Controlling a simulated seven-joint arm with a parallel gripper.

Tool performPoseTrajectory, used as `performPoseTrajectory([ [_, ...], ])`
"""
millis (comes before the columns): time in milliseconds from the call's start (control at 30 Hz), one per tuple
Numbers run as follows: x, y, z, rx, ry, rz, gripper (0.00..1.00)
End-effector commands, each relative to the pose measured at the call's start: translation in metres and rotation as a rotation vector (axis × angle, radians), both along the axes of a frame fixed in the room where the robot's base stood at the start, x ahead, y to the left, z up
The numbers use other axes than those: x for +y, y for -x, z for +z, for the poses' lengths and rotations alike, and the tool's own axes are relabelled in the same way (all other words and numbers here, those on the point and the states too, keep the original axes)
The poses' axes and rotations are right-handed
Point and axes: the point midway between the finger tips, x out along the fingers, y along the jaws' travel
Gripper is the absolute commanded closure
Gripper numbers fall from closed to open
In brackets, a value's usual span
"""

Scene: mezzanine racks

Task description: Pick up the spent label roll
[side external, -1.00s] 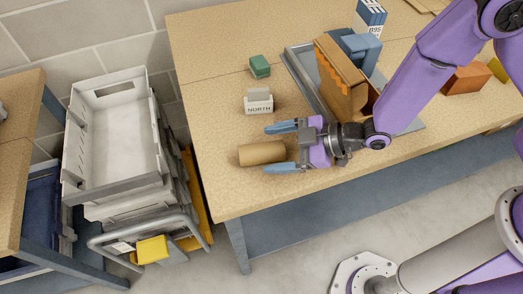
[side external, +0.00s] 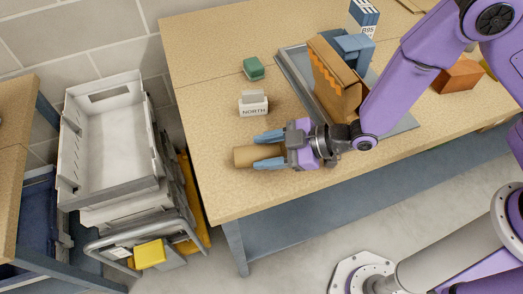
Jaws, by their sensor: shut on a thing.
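The spent label roll (side external: 243,156) is a plain brown cardboard tube lying on its side on the wooden table near its left front edge. My gripper (side external: 268,150) reaches in from the right with its two blue fingers shut on the roll, one on each side. The roll's left end sticks out past the fingertips. Its right part is partly hidden between the fingers. I cannot tell whether it is clear of the tabletop.
A white block marked NORTH (side external: 253,103) and a green block (side external: 253,68) stand behind my gripper. A grey tray (side external: 291,62) with a brown holder (side external: 331,80) is to the right. Stacked white crates (side external: 112,140) stand on a cart left of the table.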

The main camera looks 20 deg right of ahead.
Motion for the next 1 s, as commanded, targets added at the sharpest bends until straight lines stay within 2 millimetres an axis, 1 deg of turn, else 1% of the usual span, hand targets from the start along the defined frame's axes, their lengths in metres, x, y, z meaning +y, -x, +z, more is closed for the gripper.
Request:
performPoseTrajectory([
  [133,0.000,0.001,0.002,0.003,0.005,0.001,0.79],
  [267,0.000,0.001,0.011,0.002,0.002,0.001,0.79],
  [367,0.000,0.000,0.023,0.001,0.001,0.001,0.79],
  [433,0.000,0.000,0.034,0.000,-0.001,0.000,0.79],
  [800,-0.039,0.035,0.093,0.000,-0.003,0.002,0.79],
  [1000,-0.075,0.067,0.112,0.000,0.000,0.005,0.79],
])
